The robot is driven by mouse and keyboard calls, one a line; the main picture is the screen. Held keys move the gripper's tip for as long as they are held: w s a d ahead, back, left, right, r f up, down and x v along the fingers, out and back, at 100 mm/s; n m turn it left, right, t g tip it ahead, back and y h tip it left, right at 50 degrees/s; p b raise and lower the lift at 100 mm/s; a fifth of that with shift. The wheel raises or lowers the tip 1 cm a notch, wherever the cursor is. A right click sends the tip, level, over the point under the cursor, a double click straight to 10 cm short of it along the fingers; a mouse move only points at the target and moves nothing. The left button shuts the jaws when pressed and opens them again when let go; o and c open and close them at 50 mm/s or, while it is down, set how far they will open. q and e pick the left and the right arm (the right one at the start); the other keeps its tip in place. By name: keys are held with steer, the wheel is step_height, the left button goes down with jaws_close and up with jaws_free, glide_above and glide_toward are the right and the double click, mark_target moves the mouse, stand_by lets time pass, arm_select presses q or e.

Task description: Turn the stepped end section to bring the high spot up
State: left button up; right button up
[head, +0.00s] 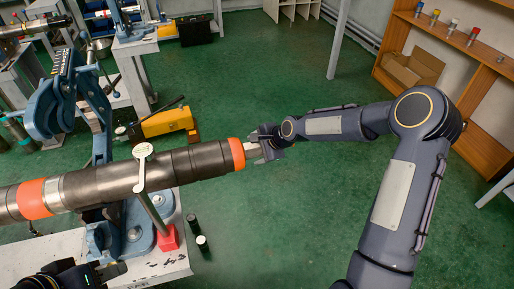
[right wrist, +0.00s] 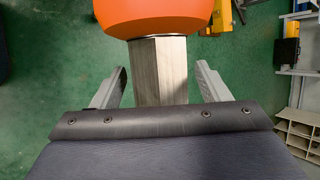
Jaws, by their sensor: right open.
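A long dark metal pipe (head: 110,182) lies across the left of the head view, held in a blue vise (head: 75,95). Its right end has an orange ring (head: 236,154) and a grey flat-sided end section (head: 252,150). In the right wrist view the end section (right wrist: 160,72) stands between the fingers below the orange ring (right wrist: 155,15). My right gripper (head: 262,150) is open around it, with a gap on each side (right wrist: 160,85). A white round-headed gauge (head: 143,150) on a post with a red base (head: 168,238) stands at the pipe. My left gripper (head: 112,271) is low at the left, below the pipe; its jaws are unclear.
The vise stands on a white-topped bench (head: 150,268). A yellow tool (head: 165,122) lies behind the pipe. A wooden shelf (head: 450,75) is at the right. The green floor between is clear.

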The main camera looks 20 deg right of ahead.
steer(key=c, duration=1)
steer(key=shift+o, duration=0.2)
steer(key=f+t+b, duration=0.1)
steer(key=t+b, duration=0.2)
steer(key=b, duration=0.6)
steer(key=f+n+t+y+b, duration=0.1)
steer(key=t+b, duration=0.2)
steer(key=b, duration=0.7)
steer(key=shift+s+d+f+n, duration=0.1)
steer(key=shift+s+f+n, duration=0.1)
steer(key=shift+n, duration=0.1)
steer(key=n+t+y+b, duration=0.2)
steer(key=t+b, duration=0.2)
steer(key=b, duration=0.8)
steer(key=n+t+y+b, duration=0.3)
steer(key=t+b, duration=0.2)
steer(key=b, duration=0.7)
steer(key=shift+w+b, duration=0.1)
steer(key=shift+b, duration=0.3)
steer(key=shift+r+n+y+b, duration=0.2)
steer(key=shift+n+y+b, duration=0.2)
steer(key=shift+y+b, duration=0.3)
steer(key=o, duration=1)
steer(key=shift+c, duration=0.2)
